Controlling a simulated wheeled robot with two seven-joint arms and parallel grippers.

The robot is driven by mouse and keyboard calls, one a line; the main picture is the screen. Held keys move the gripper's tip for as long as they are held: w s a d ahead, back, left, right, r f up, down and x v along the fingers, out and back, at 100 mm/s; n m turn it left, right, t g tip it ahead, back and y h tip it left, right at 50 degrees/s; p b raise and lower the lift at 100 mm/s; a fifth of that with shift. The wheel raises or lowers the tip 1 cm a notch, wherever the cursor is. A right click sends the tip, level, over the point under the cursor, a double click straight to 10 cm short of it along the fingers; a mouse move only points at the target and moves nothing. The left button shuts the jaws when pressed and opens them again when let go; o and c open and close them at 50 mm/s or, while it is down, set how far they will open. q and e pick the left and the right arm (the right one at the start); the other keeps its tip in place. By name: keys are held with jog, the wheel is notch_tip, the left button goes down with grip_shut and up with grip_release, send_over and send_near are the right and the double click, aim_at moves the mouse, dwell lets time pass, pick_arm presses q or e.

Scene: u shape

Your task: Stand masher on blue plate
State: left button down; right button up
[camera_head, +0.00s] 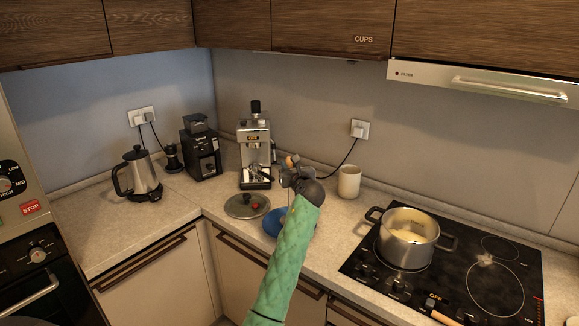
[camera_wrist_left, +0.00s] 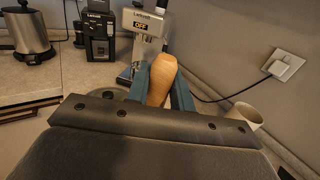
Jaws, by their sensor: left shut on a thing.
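My left gripper (camera_head: 293,170) is above the counter in front of the espresso machine. In the left wrist view the gripper (camera_wrist_left: 163,95) is shut on the light wooden handle of the masher (camera_wrist_left: 161,78). The blue plate (camera_head: 272,222) lies on the counter below the gripper and is partly covered by my left arm. I cannot see whether the masher touches it. My right gripper is not in view.
A glass lid (camera_head: 247,205) lies left of the plate. The espresso machine (camera_head: 255,150), grinder (camera_head: 202,152) and kettle (camera_head: 137,175) stand behind and left. A white mug (camera_head: 349,182) stands right. A pot (camera_head: 407,252) sits on the black cooktop (camera_head: 470,295).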

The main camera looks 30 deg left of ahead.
pick_arm(q)
jog(key=shift+f, duration=0.2)
jog(key=shift+f, duration=0.3)
dwell(0.5)
jog(key=shift+f, duration=0.35)
dwell(0.5)
jog(key=shift+f, duration=0.1)
dwell(0.4)
jog(key=c, duration=1.1)
grip_release()
jog(key=shift+c, duration=0.2)
jog(key=o, duration=0.8)
